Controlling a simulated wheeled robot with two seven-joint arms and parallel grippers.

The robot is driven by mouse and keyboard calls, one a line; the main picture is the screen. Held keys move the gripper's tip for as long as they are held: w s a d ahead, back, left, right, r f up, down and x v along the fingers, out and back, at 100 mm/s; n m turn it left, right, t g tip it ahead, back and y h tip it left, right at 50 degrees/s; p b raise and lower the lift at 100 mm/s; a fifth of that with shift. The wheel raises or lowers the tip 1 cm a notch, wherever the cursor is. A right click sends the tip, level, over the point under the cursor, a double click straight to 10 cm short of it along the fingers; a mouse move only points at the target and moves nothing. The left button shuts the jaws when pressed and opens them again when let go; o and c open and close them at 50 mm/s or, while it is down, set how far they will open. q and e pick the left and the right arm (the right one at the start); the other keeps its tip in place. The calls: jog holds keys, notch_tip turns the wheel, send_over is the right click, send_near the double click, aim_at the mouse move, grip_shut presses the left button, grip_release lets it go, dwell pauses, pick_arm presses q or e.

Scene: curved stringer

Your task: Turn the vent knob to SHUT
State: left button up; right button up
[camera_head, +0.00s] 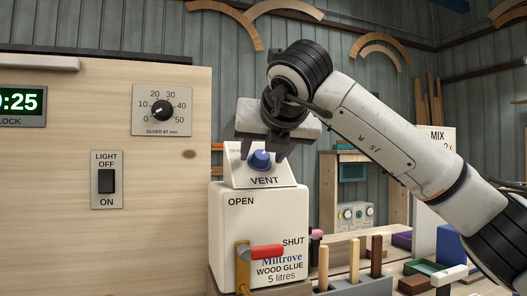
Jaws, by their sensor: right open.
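The blue vent knob (259,160) sits on the sloped white panel marked VENT (265,181), on top of a white wood glue container (258,225). The panel's lettering at its upper left is partly hidden by my right gripper. My right gripper (262,155) comes down from above with its fingers apart, one on each side of the knob. I cannot tell whether the fingers touch it. The knob's pointer is too small to read. My left gripper is not in view.
A red-handled tap (262,252) with OPEN and SHUT marks is on the container's front. A wooden panel (100,220) with a dial (162,110) and light switch (106,181) stands left. Upright wooden-handled tools (354,262) stand in a rack at lower right.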

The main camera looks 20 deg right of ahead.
jog(key=shift+c, duration=0.4)
jog(key=c, duration=1)
jog(key=shift+o, duration=0.2)
